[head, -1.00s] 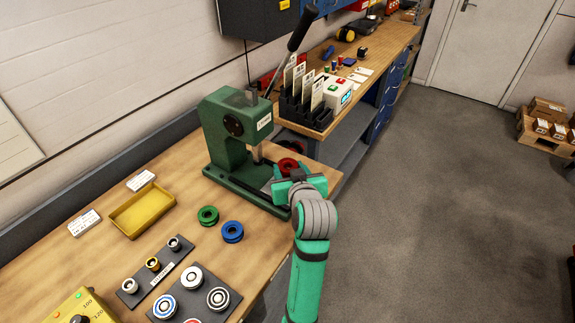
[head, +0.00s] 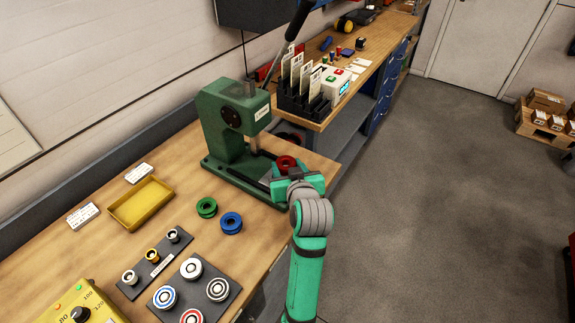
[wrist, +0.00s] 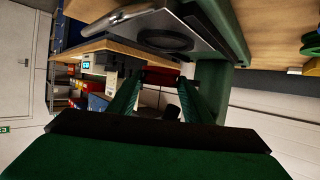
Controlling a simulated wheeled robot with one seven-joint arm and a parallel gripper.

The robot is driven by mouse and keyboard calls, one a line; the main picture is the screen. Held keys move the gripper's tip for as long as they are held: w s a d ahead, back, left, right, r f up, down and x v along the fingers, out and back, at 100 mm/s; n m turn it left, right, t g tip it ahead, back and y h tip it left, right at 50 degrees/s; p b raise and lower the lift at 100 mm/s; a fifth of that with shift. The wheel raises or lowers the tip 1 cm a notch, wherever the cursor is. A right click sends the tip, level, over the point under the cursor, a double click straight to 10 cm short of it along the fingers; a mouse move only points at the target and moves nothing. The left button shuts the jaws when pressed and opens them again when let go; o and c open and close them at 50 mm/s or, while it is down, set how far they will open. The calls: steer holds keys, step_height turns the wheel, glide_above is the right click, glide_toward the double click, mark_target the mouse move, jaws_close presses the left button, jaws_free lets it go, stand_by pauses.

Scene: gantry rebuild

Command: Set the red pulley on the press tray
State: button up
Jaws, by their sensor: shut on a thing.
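The red pulley (head: 286,163) is in my gripper (head: 287,172), at the right side of the green press (head: 228,122). In the wrist view the two fingers of my gripper (wrist: 160,88) close on the red pulley (wrist: 160,76), seen edge-on between their tips. The press tray (wrist: 205,38), a grey plate with a dark round recess, shows at the top of the wrist view. In the head view the tray (head: 267,172) is partly hidden behind my gripper. The pulley appears close to the tray; I cannot tell whether they touch.
A green pulley (head: 206,208) and a blue pulley (head: 231,223) lie on the bench in front of the press. A yellow tray (head: 141,204) and a dark plate with several rings (head: 195,290) are to the left. The press lever (head: 285,48) rises behind.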

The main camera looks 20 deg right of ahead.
steer(key=shift+f, duration=0.25)
steer(key=shift+f, duration=0.3)
steer(key=shift+f, duration=0.85)
steer(key=shift+w+f, duration=0.15)
steer(key=shift+f, duration=0.2)
steer(key=shift+a+f, duration=0.15)
steer(key=shift+f, duration=0.2)
